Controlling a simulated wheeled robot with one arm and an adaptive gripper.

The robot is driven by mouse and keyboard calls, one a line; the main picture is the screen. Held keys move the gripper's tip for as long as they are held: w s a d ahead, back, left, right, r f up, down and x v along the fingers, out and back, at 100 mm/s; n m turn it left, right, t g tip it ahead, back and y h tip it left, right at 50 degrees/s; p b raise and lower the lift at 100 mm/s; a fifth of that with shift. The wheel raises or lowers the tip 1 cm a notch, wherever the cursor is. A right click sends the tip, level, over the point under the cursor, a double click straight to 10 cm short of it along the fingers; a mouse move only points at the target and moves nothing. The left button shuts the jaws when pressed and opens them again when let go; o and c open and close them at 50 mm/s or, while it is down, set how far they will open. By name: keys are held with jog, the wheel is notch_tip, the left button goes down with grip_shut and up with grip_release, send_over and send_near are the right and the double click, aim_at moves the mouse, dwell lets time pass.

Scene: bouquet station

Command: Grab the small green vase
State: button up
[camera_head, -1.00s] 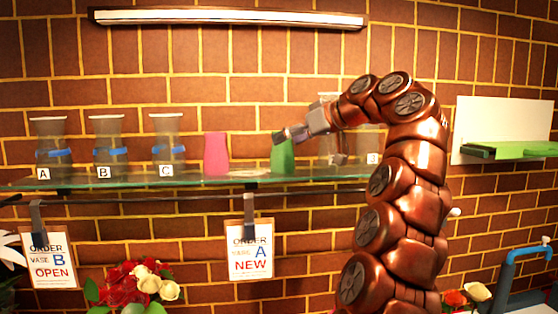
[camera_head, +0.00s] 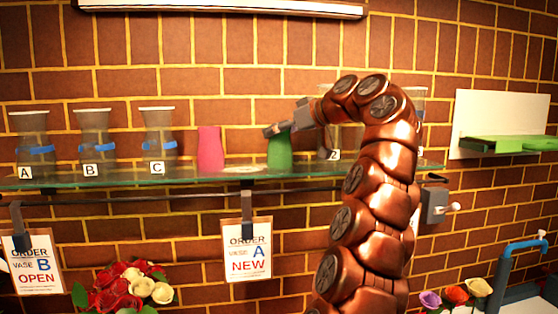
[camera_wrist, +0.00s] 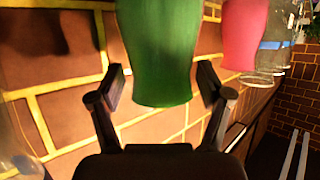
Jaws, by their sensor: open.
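The small green vase (camera_head: 280,152) stands on the glass shelf (camera_head: 110,179), right of the pink vase. My gripper (camera_head: 272,131) is at the upper part of the green vase in the head view, coming from the right. In the wrist view the green vase (camera_wrist: 160,50) fills the top middle, and its lower visible end reaches between the two open fingers of my gripper (camera_wrist: 160,90). A gap shows on both sides of the vase, so the fingers do not appear to touch it. The vase's top is partly hidden by my gripper in the head view.
The pink vase (camera_head: 210,150) stands left of the green one; it also shows in the wrist view (camera_wrist: 243,35). Glass vases A (camera_head: 32,140), B (camera_head: 93,138) and C (camera_head: 158,138) stand further left. Another glass vase (camera_head: 328,140) is behind my arm. Order cards (camera_head: 247,250) hang below.

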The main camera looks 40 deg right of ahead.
jog(key=shift+x, duration=1.25)
grip_shut()
